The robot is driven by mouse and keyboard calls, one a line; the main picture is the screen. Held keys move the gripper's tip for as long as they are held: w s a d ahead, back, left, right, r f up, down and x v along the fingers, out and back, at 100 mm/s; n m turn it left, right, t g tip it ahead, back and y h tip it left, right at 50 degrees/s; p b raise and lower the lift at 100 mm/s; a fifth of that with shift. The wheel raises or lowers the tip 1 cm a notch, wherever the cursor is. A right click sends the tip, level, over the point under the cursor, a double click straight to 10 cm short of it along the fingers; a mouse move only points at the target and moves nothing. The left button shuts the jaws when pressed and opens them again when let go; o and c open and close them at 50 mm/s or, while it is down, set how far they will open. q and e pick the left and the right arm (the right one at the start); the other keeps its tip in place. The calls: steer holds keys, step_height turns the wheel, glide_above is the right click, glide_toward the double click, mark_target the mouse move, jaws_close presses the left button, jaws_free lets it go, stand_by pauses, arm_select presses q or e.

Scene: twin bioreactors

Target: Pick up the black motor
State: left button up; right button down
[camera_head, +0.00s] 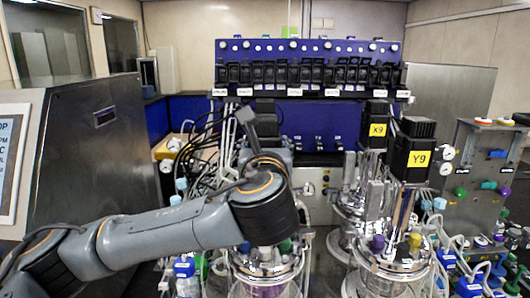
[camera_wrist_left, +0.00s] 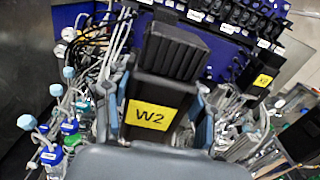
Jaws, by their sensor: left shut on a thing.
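A black motor (camera_wrist_left: 152,90) with a ribbed top and a yellow W2 label fills the middle of the left wrist view. My left gripper (camera_wrist_left: 160,112) is shut on it, with one grey-blue finger on each side of the motor. The motor looks upright along the gripper. In the head view my left arm reaches in from the left, and its wrist hides most of this motor and what is under it. My right gripper is not in view.
Glass vessels with metal lids (camera_head: 392,262) stand at the front. A blue panel (camera_head: 300,122) with a row of black modules is behind. Tubes and cables (camera_head: 205,135) crowd the left of the motor. A steel cabinet (camera_head: 85,150) is at the left, and a valve box (camera_head: 490,165) at the right.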

arm_select(q)
jaws_close()
steer(key=shift+r, duration=0.15)
steer(key=shift+r, duration=0.1)
